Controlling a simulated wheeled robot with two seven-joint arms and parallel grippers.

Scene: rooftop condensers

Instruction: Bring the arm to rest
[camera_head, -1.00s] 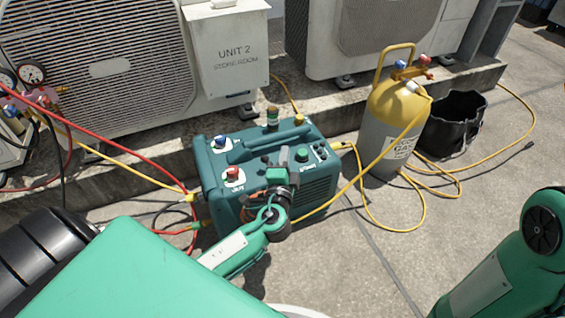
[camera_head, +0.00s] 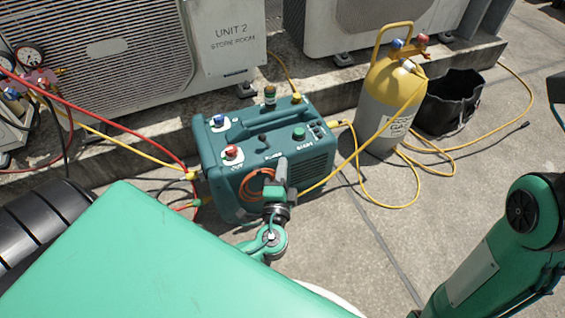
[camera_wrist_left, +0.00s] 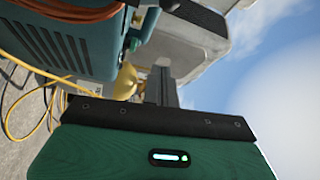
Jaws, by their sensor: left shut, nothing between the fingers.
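My left gripper (camera_head: 282,168) is shut and empty. In the head view it stands in front of the teal recovery machine (camera_head: 318,172), hiding part of its front side; whether it touches the machine I cannot tell. My left wrist and elbow links run down from it towards my green body. In the left wrist view the shut fingers (camera_wrist_left: 160,84) point away past the teal machine (camera_wrist_left: 85,40), which fills the upper left. My right arm shows at the lower right of the head view; its gripper is out of view.
A yellow-topped gas cylinder (camera_head: 378,112) and a black bucket (camera_head: 447,105) stand right of the machine. Red and yellow hoses (camera_head: 408,203) trail over the ground. The condensers (camera_head: 110,60) stand behind on a concrete ledge. Bare concrete (camera_head: 355,250) lies in front and right.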

